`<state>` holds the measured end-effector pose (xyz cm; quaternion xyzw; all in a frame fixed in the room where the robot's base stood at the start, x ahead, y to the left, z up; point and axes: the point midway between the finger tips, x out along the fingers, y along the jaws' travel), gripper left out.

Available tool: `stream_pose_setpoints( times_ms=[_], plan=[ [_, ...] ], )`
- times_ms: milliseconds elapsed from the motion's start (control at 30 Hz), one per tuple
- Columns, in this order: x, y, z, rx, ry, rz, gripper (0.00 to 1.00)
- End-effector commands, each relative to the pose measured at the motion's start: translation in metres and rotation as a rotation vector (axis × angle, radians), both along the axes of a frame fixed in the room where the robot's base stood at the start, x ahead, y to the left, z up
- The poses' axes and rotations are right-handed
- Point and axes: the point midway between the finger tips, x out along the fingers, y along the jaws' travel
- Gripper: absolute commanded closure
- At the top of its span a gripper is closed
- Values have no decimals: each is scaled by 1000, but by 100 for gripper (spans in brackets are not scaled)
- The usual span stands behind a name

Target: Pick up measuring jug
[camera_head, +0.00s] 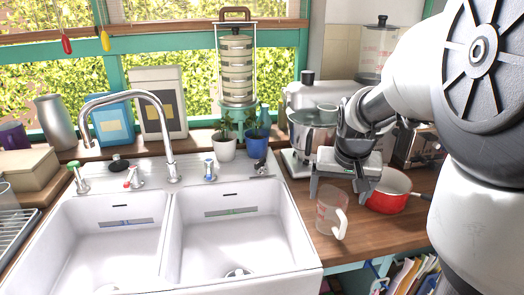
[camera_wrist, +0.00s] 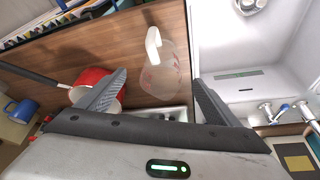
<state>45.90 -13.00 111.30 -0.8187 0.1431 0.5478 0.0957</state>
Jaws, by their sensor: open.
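The measuring jug (camera_head: 328,212) is clear with red markings and a white handle. It stands on the wooden counter just right of the sink. In the wrist view the jug (camera_wrist: 166,72) shows between my fingers, with its white handle toward the top. My gripper (camera_head: 341,190) is open and empty, pointing down above and slightly behind the jug. In the wrist view its two fingers (camera_wrist: 160,98) are spread wide to either side of the jug. I cannot tell the exact height gap.
A red saucepan (camera_head: 388,192) stands close to the right of the jug. The white double sink (camera_head: 300,255) lies to its left. A stand mixer (camera_head: 312,135) with a metal bowl is behind. The counter's front edge is near the jug.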

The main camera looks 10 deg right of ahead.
Motion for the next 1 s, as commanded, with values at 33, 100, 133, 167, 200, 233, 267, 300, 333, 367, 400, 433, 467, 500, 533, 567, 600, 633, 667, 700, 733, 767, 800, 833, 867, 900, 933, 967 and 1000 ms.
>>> stream_pose_setpoints(
  times_ms=[33,100,133,167,200,233,267,300,333,367,400,433,467,500,533,567,600,633,667,700,733,767,800,833,867,900,933,967,1000],
  plan=[
    [3,-2,-11,0,4,-1,14],
    [7,-3,-21,0,2,-1,14],
    [9,-3,-24,0,2,-1,14],
    [10,-4,-27,0,2,-1,14],
    [11,-4,-30,-1,1,0,14],
    [12,-5,-31,-1,0,0,14],
    [13,-5,-32,-1,0,0,14],
    [13,-5,-33,0,0,0,14],
    [14,-5,-35,0,0,0,14],
    [15,-5,-37,0,1,0,14],
    [17,-5,-42,0,2,0,14],
    [19,-5,-46,0,2,0,14],
    [22,-6,-50,-1,2,1,14],
    [25,-6,-56,-1,4,0,14],
    [28,-6,-60,0,2,0,14],
    [30,-6,-64,0,2,-1,14],
    [32,-7,-69,0,2,0,14],
    [33,-8,-72,-1,1,0,14],
    [34,-8,-75,-1,0,0,14],
    [35,-9,-77,-1,0,0,14],
    [36,-9,-78,-1,0,0,14],
    [36,-9,-79,0,-1,-1,14],
    [37,-9,-79,0,-2,-1,14],
    [37,-9,-79,0,-2,-1,14],
    [37,-9,-79,-1,-2,0,14],
    [37,-9,-79,-1,-2,0,14],
    [37,-9,-79,-1,-2,0,14],
    [37,-9,-79,-1,-2,0,14],
    [37,-9,-79,-1,-2,0,18]
  ],
)
